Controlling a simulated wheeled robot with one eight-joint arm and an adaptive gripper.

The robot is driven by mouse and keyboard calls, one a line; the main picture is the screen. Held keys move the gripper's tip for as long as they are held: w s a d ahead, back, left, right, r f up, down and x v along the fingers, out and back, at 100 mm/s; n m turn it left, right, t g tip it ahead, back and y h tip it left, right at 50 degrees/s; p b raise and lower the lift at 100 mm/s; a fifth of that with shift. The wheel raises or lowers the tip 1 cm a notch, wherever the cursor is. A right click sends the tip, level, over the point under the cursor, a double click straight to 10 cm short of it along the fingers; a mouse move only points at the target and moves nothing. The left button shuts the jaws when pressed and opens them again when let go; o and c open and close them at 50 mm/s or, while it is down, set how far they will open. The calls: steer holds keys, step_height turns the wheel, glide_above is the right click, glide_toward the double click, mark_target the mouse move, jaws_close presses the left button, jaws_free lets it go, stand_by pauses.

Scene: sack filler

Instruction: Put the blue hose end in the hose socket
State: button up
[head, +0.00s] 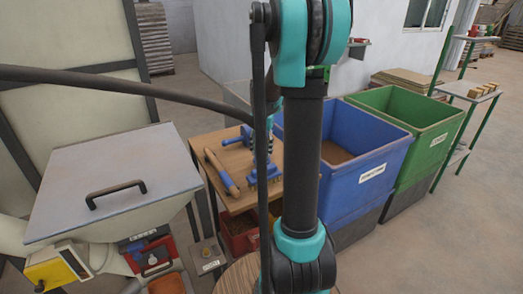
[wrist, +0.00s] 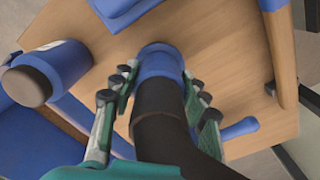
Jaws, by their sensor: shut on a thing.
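In the wrist view, the blue hose end (wrist: 160,60) is a blue collar on a thick black hose (wrist: 160,108). My gripper (wrist: 158,78) is shut around it, its fingers on both sides, with the blue collar pointing out past the fingertips over the wooden table top. In the head view, the black hose (head: 100,82) arches in from the left toward the table, and my arm hides most of my gripper and the hose end. I cannot surely tell which thing is the hose socket.
The small wooden table (head: 238,158) holds a wooden-and-blue tool (head: 222,172). A blue bin (head: 345,165) and a green bin (head: 425,120) stand to its right. The hopper with a grey lid (head: 110,180) and a red panel (head: 152,257) are at left.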

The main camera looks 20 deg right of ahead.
mark_target(262, 136)
steer(key=o, duration=1.4)
steer(key=shift+f, duration=0.1)
steer(key=shift+o, duration=0.2)
step_height(262, 136, up, 12)
steer(key=shift+f, duration=0.1)
steer(key=shift+t+h, duration=0.5)
steer(key=shift+t, duration=0.2)
steer(key=r, duration=0.2)
steer(key=s+r, duration=0.1)
steer(key=r, duration=0.1)
steer(key=a+r, duration=0.1)
steer(key=r, duration=0.1)
steer(key=shift+s+r, duration=0.15)
steer(key=shift+r, duration=0.15)
steer(key=f, duration=0.5)
steer(key=w+d+f, duration=0.1)
steer(key=f, duration=0.5)
steer(key=w+f, duration=0.1)
steer(key=f, duration=0.4)
steer(key=shift+w+d+f, duration=0.15)
steer(key=shift+d+f, duration=0.15)
steer(key=shift+f, duration=0.1)
